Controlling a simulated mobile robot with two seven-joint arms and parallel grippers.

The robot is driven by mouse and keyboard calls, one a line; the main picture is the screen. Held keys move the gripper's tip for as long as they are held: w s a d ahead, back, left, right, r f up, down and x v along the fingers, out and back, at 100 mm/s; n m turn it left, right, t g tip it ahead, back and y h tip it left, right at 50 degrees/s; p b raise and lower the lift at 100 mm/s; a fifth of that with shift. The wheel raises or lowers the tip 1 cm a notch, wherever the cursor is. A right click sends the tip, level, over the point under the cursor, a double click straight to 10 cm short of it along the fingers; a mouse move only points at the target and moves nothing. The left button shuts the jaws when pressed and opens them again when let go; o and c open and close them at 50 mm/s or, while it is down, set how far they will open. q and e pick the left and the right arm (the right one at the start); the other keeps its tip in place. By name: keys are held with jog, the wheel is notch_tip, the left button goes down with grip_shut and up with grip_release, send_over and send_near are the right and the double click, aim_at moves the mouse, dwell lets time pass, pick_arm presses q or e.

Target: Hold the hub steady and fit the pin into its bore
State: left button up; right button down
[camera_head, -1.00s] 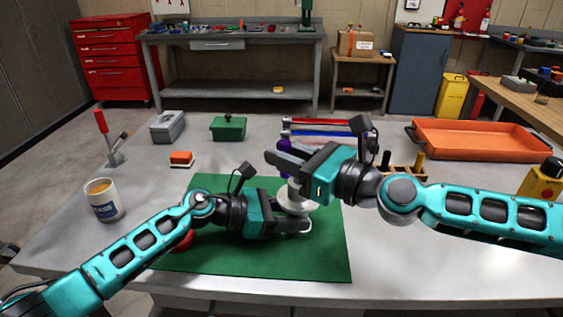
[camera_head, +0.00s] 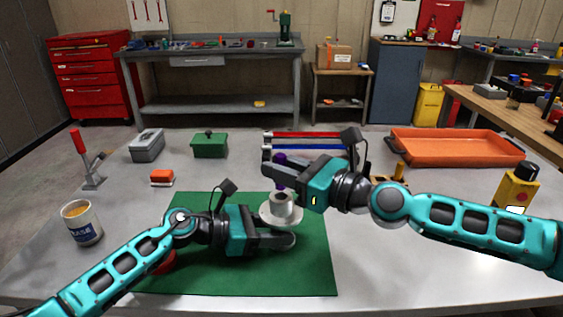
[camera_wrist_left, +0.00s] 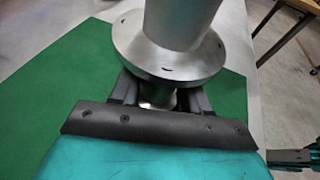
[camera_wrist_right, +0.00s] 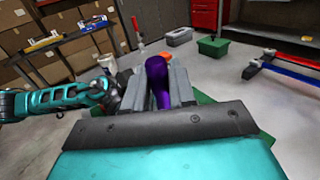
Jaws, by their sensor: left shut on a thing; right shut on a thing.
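The silver hub (camera_head: 281,216), with a wide round flange and a cylinder on top, is held upright above the green mat (camera_head: 300,278). My left gripper (camera_head: 284,241) is shut on its narrow lower part; the left wrist view shows the flange (camera_wrist_left: 165,65) above the fingers. My right gripper (camera_head: 274,172) is shut on the purple pin (camera_head: 281,158), just above the hub in the head view. The right wrist view shows the pin (camera_wrist_right: 158,85) between the fingers. The pin's lower end and the hub's bore are hidden, so I cannot tell whether they touch.
A red-handled clamp (camera_head: 83,155), grey box (camera_head: 147,145), green box (camera_head: 210,145) and orange block (camera_head: 162,177) stand farther back. An orange tray (camera_head: 455,148) and yellow bottle (camera_head: 517,188) are right. A red object (camera_head: 163,264) lies partly under my left arm.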

aim_at(282, 188)
jog(key=shift+f, duration=2.2)
jog(key=c, duration=0.8)
grip_release()
jog(key=shift+c, duration=0.2)
jog(key=shift+f, duration=0.1)
jog(key=v, duration=1.2)
pick_arm(q)
jog(key=o, duration=1)
jog(key=shift+o, duration=0.2)
